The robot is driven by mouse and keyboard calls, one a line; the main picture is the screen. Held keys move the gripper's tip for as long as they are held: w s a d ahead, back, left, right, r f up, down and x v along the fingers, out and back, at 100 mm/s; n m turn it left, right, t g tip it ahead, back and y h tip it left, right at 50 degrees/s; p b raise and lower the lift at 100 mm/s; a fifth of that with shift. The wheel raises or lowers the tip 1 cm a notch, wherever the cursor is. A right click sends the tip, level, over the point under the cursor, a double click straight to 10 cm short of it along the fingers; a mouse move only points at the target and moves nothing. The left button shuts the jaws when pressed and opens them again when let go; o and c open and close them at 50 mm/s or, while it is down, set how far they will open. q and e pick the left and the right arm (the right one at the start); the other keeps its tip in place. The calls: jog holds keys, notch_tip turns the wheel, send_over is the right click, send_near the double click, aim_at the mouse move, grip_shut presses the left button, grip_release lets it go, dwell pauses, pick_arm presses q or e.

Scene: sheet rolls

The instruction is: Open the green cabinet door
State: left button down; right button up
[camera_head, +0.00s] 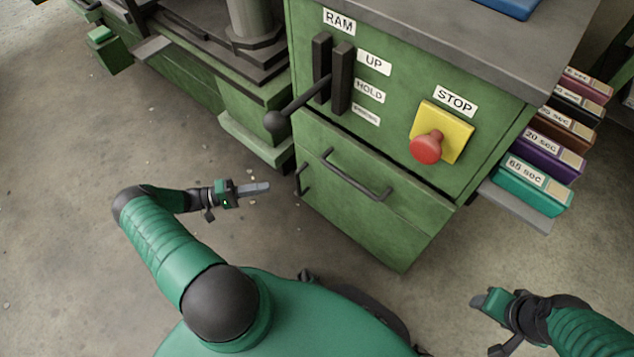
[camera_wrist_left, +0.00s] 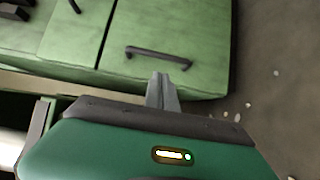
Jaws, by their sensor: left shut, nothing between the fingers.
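The green cabinet (camera_head: 400,232) stands in front of me, with its lower front panels shut flush. A small dark handle (camera_head: 302,178) is at its left edge, and a longer dark bar handle (camera_head: 355,175) crosses the panel beside it. My left gripper (camera_head: 266,187) is shut and empty, just left of the small handle and apart from it. In the left wrist view the shut fingers (camera_wrist_left: 164,92) point toward a green panel with a dark bar handle (camera_wrist_left: 158,55); I see no grip on it. My right gripper (camera_head: 480,300) is low at right, its jaw state unclear.
Above the panels are a black lever with a ball knob (camera_head: 275,121) and a red stop button (camera_head: 426,148) on a yellow plate. Green machinery (camera_head: 255,110) stands at back left. The floor at left is clear.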

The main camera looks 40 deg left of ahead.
pick_arm(q)
jog(key=f+b+x, duration=0.1)
jog(key=b+x, duration=0.2)
jog(key=x, duration=0.7)
jog(key=shift+w+a, duration=0.25)
jog(key=shift+a, duration=0.05)
pick_arm(e)
jog(key=f, duration=0.1)
jog(key=a+f, duration=0.1)
jog(key=shift+w+f, duration=0.15)
jog(key=shift+f, duration=0.15)
